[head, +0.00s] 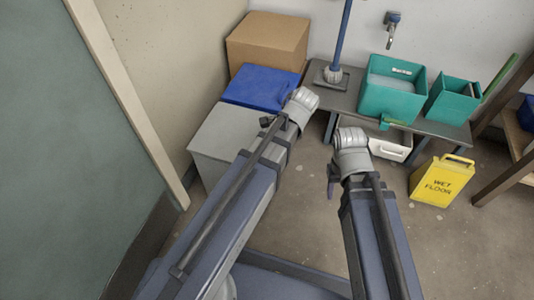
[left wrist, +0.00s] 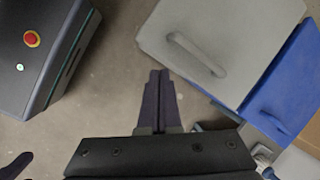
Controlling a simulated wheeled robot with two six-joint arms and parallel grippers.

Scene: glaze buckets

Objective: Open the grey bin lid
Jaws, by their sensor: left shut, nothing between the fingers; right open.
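The grey bin (head: 215,160) stands against the wall at the left in the head view, partly hidden behind my left arm. Its grey lid (left wrist: 235,25) lies flat and closed in the left wrist view, with a raised grey bar handle (left wrist: 197,55) near its left edge. My left gripper (left wrist: 160,74) is shut and empty; its fingertips are apart from the lid, left of and below the handle in the wrist view. My right gripper (head: 331,187) is open and empty, pointing down over the floor.
A blue-lidded bin (head: 262,88) stands beside the grey one, with a cardboard box (head: 268,40) behind. A bench (head: 345,100) holds teal buckets (head: 392,90). A yellow wet-floor sign (head: 440,182) stands at the right. The floor between is bare.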

